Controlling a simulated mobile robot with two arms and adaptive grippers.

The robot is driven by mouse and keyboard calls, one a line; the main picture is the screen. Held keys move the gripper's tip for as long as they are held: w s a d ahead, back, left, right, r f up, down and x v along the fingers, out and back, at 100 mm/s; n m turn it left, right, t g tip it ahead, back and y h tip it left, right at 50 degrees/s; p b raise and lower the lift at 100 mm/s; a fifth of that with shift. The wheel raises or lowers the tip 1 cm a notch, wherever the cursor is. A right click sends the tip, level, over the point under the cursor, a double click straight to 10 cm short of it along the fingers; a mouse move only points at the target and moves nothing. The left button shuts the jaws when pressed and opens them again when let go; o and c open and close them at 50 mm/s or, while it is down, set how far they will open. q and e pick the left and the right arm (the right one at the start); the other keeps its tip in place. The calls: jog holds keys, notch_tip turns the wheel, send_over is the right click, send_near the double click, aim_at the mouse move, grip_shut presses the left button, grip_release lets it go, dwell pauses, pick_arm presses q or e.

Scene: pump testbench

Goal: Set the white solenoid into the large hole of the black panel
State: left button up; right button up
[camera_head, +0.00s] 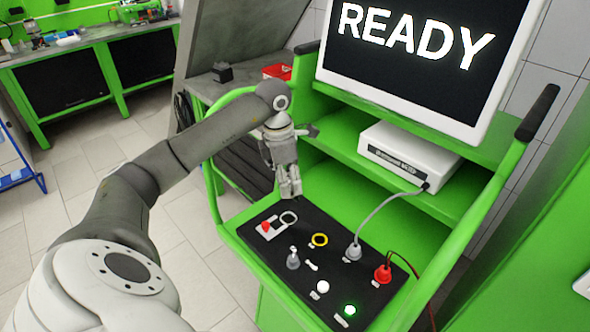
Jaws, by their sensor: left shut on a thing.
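The black panel (328,272) lies on the green bench, tilted in the view. My left gripper (290,190) is above the panel's far-left edge, fingers pointing down, just above the white-ringed spot. It is shut on a small pale thing, which seems to be the white solenoid; the fingers hide most of it and its outline is unclear. My right gripper is not in view.
The panel also bears a red switch (266,226), a metal lever (293,258), a grey cable plug (353,252), a red plug (383,273), a white button (323,287) and a lit green button (350,310). A white meter box (408,158) and a READY monitor (415,60) stand behind.

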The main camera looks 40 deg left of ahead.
pick_arm(q)
jog(key=shift+s+f+b, duration=0.2)
jog(key=shift+f+b, duration=0.3)
jog(key=shift+f, duration=0.15)
jog(key=shift+s+f+b, duration=0.2)
jog(key=shift+f+b, duration=0.25)
jog(key=shift+f, duration=0.15)
notch_tip(320, 180, down, 3)
jog(key=shift+w+f+b, duration=0.15)
jog(key=shift+f+b, duration=0.05)
jog(key=shift+b, duration=0.95)
jog(key=shift+f+b, duration=0.45)
jog(key=shift+f, duration=0.3)
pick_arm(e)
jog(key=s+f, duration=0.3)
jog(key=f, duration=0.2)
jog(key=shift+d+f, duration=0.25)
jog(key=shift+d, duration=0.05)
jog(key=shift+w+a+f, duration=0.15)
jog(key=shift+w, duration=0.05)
pick_arm(q)
jog(key=shift+f+b, duration=0.8)
jog(key=shift+b, duration=0.1)
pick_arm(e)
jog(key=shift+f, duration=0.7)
